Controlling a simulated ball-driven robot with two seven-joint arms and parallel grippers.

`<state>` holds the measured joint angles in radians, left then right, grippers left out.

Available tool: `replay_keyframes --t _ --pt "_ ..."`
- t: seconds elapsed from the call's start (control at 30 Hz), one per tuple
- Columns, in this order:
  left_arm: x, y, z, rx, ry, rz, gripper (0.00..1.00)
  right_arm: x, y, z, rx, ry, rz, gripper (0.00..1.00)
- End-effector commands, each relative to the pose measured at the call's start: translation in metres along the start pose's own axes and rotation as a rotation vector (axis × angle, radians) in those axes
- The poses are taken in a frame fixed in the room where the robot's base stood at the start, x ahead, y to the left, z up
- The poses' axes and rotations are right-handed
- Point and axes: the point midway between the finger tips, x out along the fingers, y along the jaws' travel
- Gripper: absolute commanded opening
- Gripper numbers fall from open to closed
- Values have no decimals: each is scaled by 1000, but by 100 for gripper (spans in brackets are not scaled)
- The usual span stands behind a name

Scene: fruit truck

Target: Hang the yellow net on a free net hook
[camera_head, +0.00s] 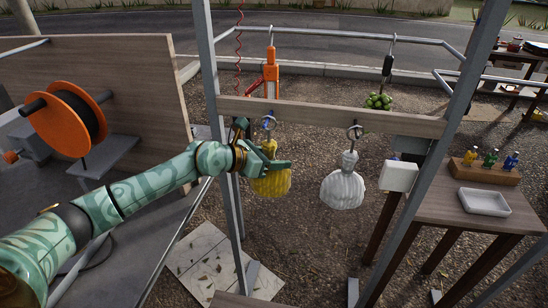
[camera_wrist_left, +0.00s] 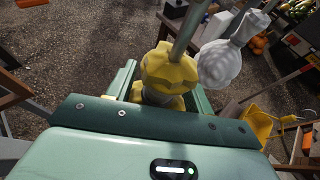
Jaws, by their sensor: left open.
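The yellow net (camera_head: 272,183) is below the left hook (camera_head: 268,123) on the wooden crossbar. My left gripper (camera_head: 277,163) is open at the net's upper part and hides where net and hook meet. In the left wrist view the yellow net (camera_wrist_left: 168,72) sits between the spread fingers; I cannot tell whether they touch it. A white net (camera_head: 343,188) hangs from the right hook (camera_head: 354,132), and it also shows in the left wrist view (camera_wrist_left: 222,62). My right gripper is not in view.
The wooden crossbar (camera_head: 320,116) spans two grey metal posts. A white box (camera_head: 398,176) is right of the white net. A wooden table (camera_head: 450,212) at the right holds a white tray (camera_head: 484,202) and small bottles. An orange reel (camera_head: 68,118) is at the left.

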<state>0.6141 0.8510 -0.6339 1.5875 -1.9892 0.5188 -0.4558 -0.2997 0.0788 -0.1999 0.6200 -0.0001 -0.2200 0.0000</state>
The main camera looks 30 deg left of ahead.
Motion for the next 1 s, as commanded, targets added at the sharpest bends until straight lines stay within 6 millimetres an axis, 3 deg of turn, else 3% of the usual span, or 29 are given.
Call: replay_keyframes --t 0.17,0.27,0.6,0.7,1.0 --pt "-9 0 -1 0 2 1 52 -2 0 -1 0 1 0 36" --pt "-27 0 0 3 3 2 52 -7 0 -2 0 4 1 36" --pt "-122 0 -3 3 9 1 52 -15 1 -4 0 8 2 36" --pt "-141 -1 -2 2 8 -1 52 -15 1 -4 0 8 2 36" --pt "-162 0 0 0 0 1 52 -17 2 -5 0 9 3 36"
